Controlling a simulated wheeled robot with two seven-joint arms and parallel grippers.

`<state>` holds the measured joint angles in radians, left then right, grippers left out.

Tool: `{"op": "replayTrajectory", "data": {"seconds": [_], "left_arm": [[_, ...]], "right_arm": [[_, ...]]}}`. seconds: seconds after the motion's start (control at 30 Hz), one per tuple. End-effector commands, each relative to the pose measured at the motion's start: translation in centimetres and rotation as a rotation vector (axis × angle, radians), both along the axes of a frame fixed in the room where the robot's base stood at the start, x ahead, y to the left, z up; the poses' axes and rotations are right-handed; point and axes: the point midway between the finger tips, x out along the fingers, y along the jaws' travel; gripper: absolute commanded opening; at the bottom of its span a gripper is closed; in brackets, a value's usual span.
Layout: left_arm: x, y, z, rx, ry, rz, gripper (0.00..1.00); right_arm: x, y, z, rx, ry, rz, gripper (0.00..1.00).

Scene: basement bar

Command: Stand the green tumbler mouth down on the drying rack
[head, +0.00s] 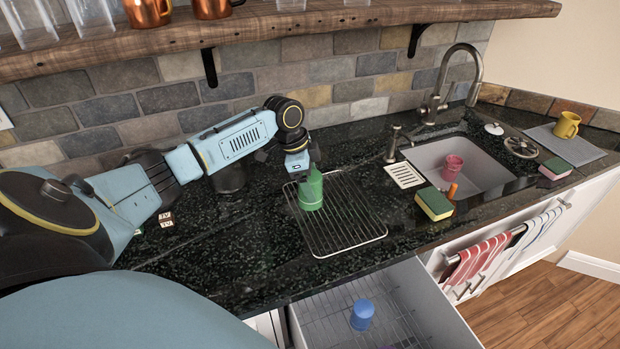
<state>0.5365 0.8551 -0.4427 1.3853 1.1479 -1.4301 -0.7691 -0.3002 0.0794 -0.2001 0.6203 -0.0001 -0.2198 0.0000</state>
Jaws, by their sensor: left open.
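My right gripper is out of view.
Right of the rack are a sponge (434,204) and a sink (487,176) holding a pink cup (453,169). A yellow mug (567,125) stands on a grey mat (560,146). Below the counter, an open pull-out holds a blue cup (362,315). A wooden shelf (270,32) hangs above.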

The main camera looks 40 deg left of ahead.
Motion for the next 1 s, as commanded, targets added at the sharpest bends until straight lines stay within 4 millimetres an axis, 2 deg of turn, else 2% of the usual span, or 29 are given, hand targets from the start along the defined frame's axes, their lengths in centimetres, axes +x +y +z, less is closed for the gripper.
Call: {"op": "replayTrajectory", "data": {"seconds": [0.13,0.23,0.5,0.7,1.0], "left_arm": [[-0.1,0.2,0.6,0.001,-0.001,0.000,0.80],[-0.3,0.6,2.0,0.003,-0.003,0.000,0.80],[-1.4,2.0,7.8,0.003,-0.004,0.001,0.80],[-2.1,2.8,11.2,0.002,-0.002,0.001,0.80],[-2.5,3.2,13.4,0.001,0.001,0.001,0.80]], "right_arm": [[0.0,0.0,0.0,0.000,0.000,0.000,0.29],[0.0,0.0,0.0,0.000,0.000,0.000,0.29],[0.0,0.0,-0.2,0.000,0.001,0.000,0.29],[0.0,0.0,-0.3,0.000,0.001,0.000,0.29],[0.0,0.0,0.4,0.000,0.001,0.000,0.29]]}}
